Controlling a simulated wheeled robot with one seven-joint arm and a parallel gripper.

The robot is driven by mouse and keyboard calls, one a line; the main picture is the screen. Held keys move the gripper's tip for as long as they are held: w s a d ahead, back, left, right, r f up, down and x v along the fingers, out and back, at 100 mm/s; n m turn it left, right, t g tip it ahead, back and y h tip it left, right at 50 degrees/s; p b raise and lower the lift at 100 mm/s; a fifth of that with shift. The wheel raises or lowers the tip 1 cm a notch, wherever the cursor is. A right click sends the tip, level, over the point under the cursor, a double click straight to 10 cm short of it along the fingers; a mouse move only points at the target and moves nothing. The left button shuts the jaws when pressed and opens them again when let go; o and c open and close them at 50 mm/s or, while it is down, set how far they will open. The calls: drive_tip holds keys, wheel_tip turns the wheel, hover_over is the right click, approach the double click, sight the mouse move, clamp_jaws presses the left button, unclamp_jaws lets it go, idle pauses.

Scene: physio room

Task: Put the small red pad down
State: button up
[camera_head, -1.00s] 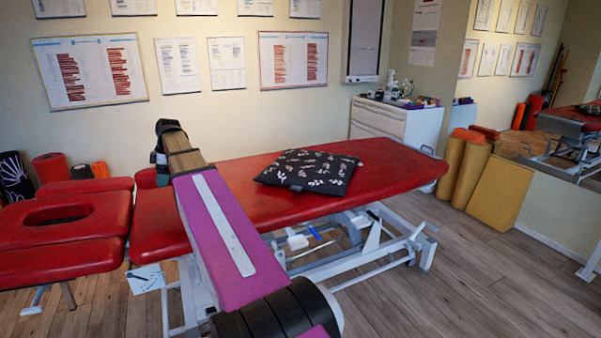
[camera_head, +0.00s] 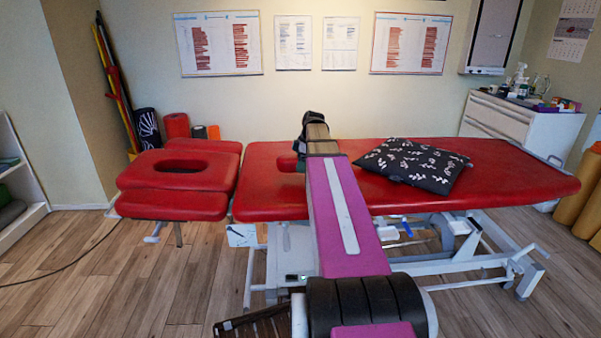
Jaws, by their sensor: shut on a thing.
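A small red pad (camera_head: 287,163) shows just left of the end of my arm, over the left part of the red treatment table (camera_head: 520,172). Most of the pad is hidden behind the arm. My gripper (camera_head: 304,150) is at the far end of the purple arm, seen from behind, and is shut on the pad. Its fingertips are mostly hidden. I cannot tell whether the pad touches the table top.
A black cushion with white leaves (camera_head: 412,165) lies right of my arm on the table. The headrest section (camera_head: 215,202), with an oval hole, is at left. A white cabinet (camera_head: 510,125) stands behind at right. Red table surface right of the cushion is bare.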

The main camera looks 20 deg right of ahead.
sight(300, 178)
drive_tip(key=shift+f, duration=2)
drive_tip(key=shift+f, duration=0.1)
drive_tip(key=o, duration=0.8)
drive_tip(key=shift+c, duration=0.2)
drive_tip(key=v, duration=1.2)
drive_tip(key=shift+d, duration=0.15)
